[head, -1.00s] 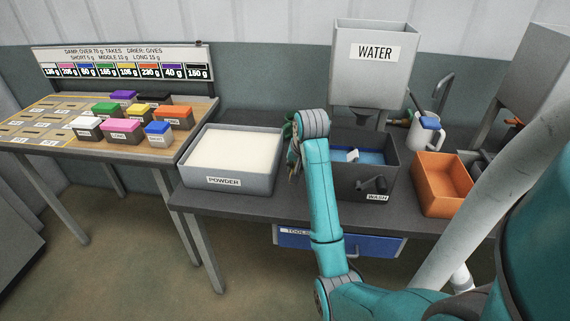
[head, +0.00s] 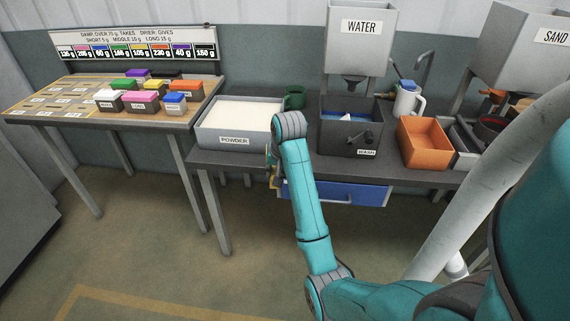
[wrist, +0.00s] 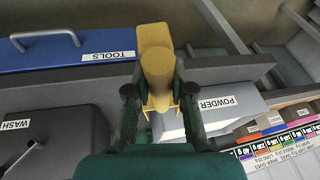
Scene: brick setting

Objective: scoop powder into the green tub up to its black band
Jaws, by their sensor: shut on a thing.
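My gripper (head: 272,165) is shut on a yellow scoop (wrist: 157,65), which shows between the fingers in the wrist view. In the head view it hangs in front of the bench edge, below the powder bin's right corner, partly hidden by my arm. The powder bin (head: 237,141) is grey and labelled; pale powder (head: 240,113) fills much of it. A dark green tub (head: 294,98) stands behind the bin's right side, apart from my gripper. Its lower part is hidden, and I cannot make out its black band or its contents.
Right of the powder bin stand the grey wash bin (head: 347,141) and an orange bin (head: 424,142). A blue tools drawer (head: 340,191) is under the bench. The left table (head: 60,116) carries several colour-topped blocks. The floor in front is clear.

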